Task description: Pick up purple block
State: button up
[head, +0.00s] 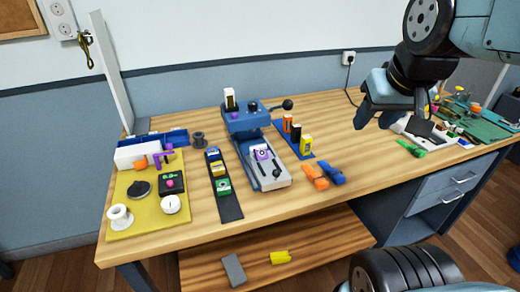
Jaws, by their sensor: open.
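A purple piece (262,153) sits on the light metal bed of a blue press-like device (250,122) in the middle of the table, with a white face showing on it. Another purple piece (164,157), T-shaped or angled, is at the left, by the yellow mat. I cannot tell for sure which of these is the purple block. My gripper (398,116) is open and empty, high over the right part of the table, well right of both purple pieces. Its fingers point down.
A yellow mat (147,222) with a white spool and dials lies left. A dark strip (230,206) holds coloured blocks; a blue strip (297,143) holds more. Orange and blue pieces (320,178) lie right of the device. A green mat with clutter is far right. A lower shelf (315,238) holds grey and yellow blocks.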

jog(key=o, duration=0.3)
jog(key=shift+w+a, duration=0.15)
jog(key=shift+w, duration=0.25)
jog(key=shift+o, duration=1.1)
jog(key=w+a+f, duration=0.1)
jog(key=w+a, duration=0.2)
jog(key=w, duration=0.2)
jog(key=w+a+f+n+g+y, duration=0.1)
jog(key=w+a+f, duration=0.1)
jog(key=w, duration=0.4)
jog(key=shift+w+a+f+n, duration=0.2)
jog(key=shift+a+n, duration=0.1)
jog(key=shift+a, duration=0.45)
jog(key=n+g, duration=0.2)
send_over(262, 151)
jog(key=s+d, duration=0.1)
jog(key=s, duration=0.3)
jog(key=s+d+f+x, duration=0.1)
jog(key=s+x, duration=0.1)
jog(key=x, duration=0.8)
jog(key=shift+w+x, duration=0.15)
jog(key=shift+x, duration=3.05)
jog(key=shift+w+x, duration=0.2)
jog(key=shift+x, duration=3)
